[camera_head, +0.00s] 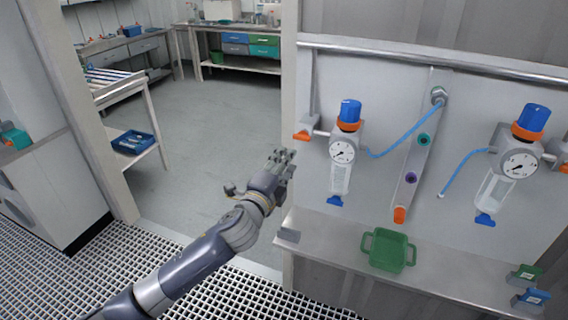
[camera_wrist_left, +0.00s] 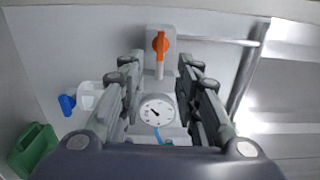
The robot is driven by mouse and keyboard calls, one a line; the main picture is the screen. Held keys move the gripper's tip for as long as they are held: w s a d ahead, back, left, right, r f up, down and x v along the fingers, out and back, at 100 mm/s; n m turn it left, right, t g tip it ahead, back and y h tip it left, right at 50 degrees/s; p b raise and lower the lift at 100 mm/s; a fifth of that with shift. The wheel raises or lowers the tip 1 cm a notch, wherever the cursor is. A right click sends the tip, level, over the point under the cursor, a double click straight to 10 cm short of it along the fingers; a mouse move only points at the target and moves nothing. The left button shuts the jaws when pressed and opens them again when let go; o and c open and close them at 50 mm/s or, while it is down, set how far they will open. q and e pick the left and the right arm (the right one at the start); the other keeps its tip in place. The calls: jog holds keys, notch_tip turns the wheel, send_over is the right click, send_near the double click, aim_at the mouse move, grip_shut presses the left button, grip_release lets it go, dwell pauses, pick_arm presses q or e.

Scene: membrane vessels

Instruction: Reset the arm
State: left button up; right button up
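My left gripper (camera_head: 284,160) is in the middle of the head view, left of the wall panel and above the floor grating. In the left wrist view its two fingers stand apart with nothing between them, so it is open and empty. A round white gauge (camera_wrist_left: 157,110) and an orange valve handle (camera_wrist_left: 160,43) show beyond the fingers, apart from them. My right gripper is in neither view.
The panel bears two filter units with blue caps (camera_head: 349,112) (camera_head: 531,118), gauges and blue hoses. A green tray (camera_head: 388,250) sits on the steel ledge (camera_head: 455,277) below. A white post (camera_head: 78,110) stands left. Open grey floor (camera_head: 215,125) lies behind the gripper.

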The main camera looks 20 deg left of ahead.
pick_arm(q)
jog(key=shift+f, duration=0.1)
jog(key=s+a+f+n+g+y, duration=0.1)
jog(key=a+f+n+g, duration=0.1)
jog(key=f, duration=0.9)
jog(key=s+a+f+n+g, duration=0.2)
jog(key=f+g, duration=0.1)
jog(key=f, duration=0.9)
jog(key=s+f+n+g, duration=0.1)
jog(key=s+f+n, duration=0.1)
jog(key=s+f, duration=0.35)
jog(key=s+a+f+n+g, duration=0.1)
jog(key=s+f+g, duration=0.15)
jog(key=f, duration=0.65)
jog(key=s+f+n+g, duration=0.1)
jog(key=s+f+n, duration=0.1)
jog(key=s+f, duration=0.4)
jog(key=s+d+f+n+g, duration=0.1)
jog(key=s+f+n+g, duration=0.3)
jog(key=s+f, duration=1.35)
jog(key=s+d+f+n+g, duration=0.1)
jog(key=s+f, duration=0.1)
jog(key=s, duration=0.9)
jog(key=s+d+f+n+g, duration=0.2)
jog(key=s+f, duration=0.1)
jog(key=s, duration=0.9)
jog(key=shift+s+d, duration=0.2)
jog(key=shift+s, duration=0.05)
